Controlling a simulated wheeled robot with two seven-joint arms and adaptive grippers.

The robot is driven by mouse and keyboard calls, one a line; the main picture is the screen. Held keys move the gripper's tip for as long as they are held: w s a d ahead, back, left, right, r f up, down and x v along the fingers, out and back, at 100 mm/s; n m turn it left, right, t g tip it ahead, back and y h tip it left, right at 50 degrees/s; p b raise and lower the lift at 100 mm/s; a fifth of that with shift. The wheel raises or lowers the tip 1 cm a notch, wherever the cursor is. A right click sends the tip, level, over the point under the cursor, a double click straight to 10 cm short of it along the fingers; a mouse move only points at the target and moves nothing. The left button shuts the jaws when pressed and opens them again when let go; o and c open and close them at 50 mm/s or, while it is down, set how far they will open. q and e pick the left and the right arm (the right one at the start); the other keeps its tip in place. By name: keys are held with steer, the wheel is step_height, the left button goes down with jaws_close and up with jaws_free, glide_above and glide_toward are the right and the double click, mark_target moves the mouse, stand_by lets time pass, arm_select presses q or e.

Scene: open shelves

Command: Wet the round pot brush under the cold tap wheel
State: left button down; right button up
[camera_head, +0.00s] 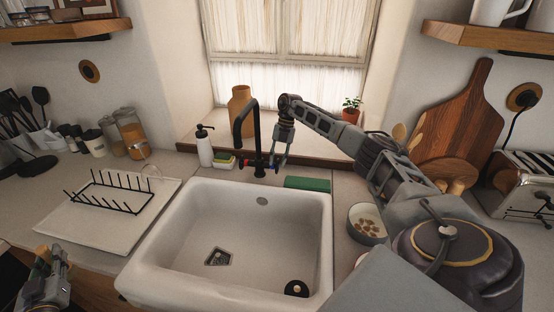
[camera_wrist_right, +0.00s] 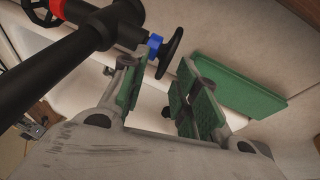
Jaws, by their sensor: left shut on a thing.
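The black tap (camera_head: 254,135) stands behind the white sink (camera_head: 190,215). Its blue-marked cold tap wheel (camera_head: 275,164) is on the right; the wheel's black rim (camera_wrist_right: 171,54) shows in the right wrist view. My right gripper (camera_head: 279,160) is open at this wheel; its green-padded fingers (camera_wrist_right: 160,92) are apart, with the wheel just ahead of the gap. I cannot tell whether they touch it. My left gripper (camera_head: 43,275) is low at the left edge, shut on a small tan thing (camera_head: 41,259), mostly hidden. I cannot tell whether this is the round pot brush.
A small round black thing (camera_head: 297,289) lies in the sink's front right. A green block (camera_head: 307,184) lies behind the sink, right of the tap. A soap bottle (camera_head: 205,147) and sponges (camera_head: 223,160) stand left of it. A drying rack (camera_head: 110,194) is on the left; a bowl (camera_head: 367,222) is on the right.

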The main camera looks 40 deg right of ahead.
steer(key=v, duration=1.2)
stand_by(0.3)
steer(key=shift+s+f, duration=0.1)
stand_by(0.6)
